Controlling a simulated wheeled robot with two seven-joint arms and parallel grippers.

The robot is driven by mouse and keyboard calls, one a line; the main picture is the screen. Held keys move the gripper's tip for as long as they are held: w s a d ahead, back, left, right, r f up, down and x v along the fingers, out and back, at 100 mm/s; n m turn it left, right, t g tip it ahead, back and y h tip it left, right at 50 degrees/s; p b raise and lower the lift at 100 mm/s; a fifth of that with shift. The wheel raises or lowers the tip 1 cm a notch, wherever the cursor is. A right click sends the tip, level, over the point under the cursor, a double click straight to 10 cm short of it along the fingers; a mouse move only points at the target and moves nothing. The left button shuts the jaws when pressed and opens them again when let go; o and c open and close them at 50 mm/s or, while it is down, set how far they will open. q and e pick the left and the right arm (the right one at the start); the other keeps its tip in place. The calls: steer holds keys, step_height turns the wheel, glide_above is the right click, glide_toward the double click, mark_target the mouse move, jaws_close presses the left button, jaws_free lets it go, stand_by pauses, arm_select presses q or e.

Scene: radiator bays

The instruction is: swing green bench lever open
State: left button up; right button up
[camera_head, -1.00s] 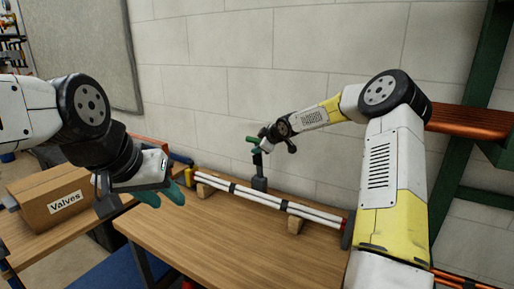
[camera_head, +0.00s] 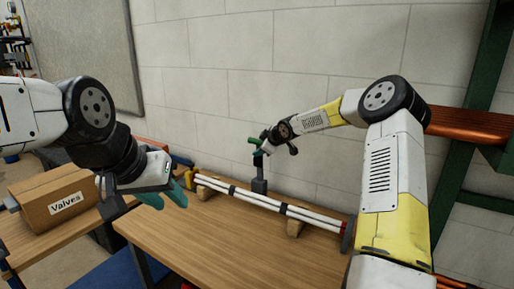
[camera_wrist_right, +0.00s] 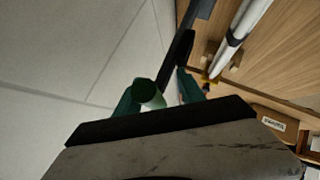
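The green bench lever (camera_head: 254,141) stands at the back of the wooden bench, with a green grip on a dark post and base (camera_head: 259,184). My right gripper (camera_head: 263,146) is at the top of the lever. In the right wrist view the green grip (camera_wrist_right: 150,93) is between the two green fingers of my right gripper (camera_wrist_right: 158,97). It is close to the left finger, with a gap to the right finger, so the gripper looks open around it. My left gripper (camera_head: 168,196) hangs empty over the bench's left side; its finger gap is unclear.
White pipes (camera_head: 268,202) lie on wooden blocks along the back of the bench (camera_head: 210,240), close to the lever base. A cardboard box marked Valves (camera_head: 58,196) is at left. A block wall (camera_head: 230,50) rises behind. The bench front is clear.

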steer(key=shift+d+f, duration=0.15)
steer(key=shift+f, duration=0.05)
steer(key=v, duration=0.8)
steer(key=shift+w+r, duration=0.15)
